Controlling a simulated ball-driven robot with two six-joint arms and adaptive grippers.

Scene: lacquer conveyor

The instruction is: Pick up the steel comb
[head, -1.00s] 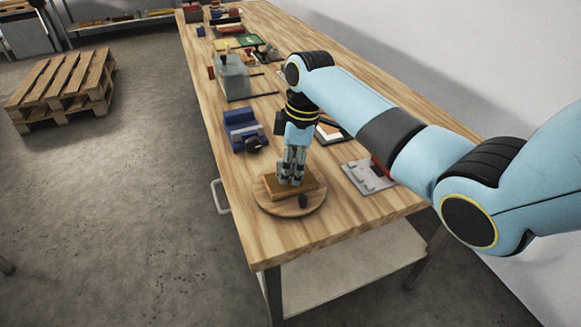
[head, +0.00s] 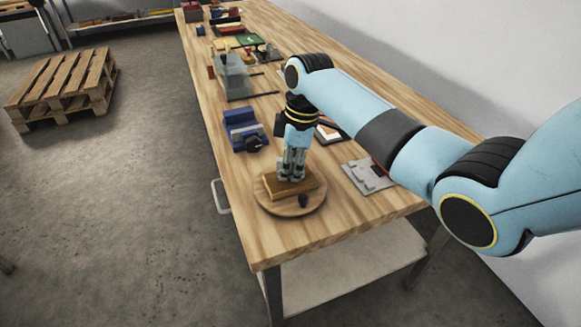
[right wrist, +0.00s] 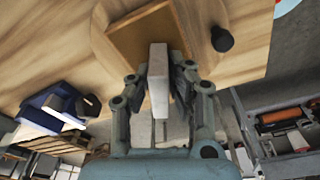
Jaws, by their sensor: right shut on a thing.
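My right gripper (head: 291,178) points down over the round wooden board (head: 272,206) near the front of the workbench. In the right wrist view its fingers (right wrist: 158,76) are closed on the two sides of a pale grey flat piece (right wrist: 158,88), which I take to be the steel comb. Its teeth cannot be made out. The brown wooden block (head: 309,185) lies on the board just below the fingertips and behind the held piece in the right wrist view. In the head view the fingers hide the comb. My left gripper is not in view.
A small dark knob (head: 304,200) stands on the round board. A blue vise-like device (head: 241,128) is farther back at the left bench edge. A grey plate (head: 363,176) lies to the right, under my arm. More tools crowd the far bench. The front corner is clear.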

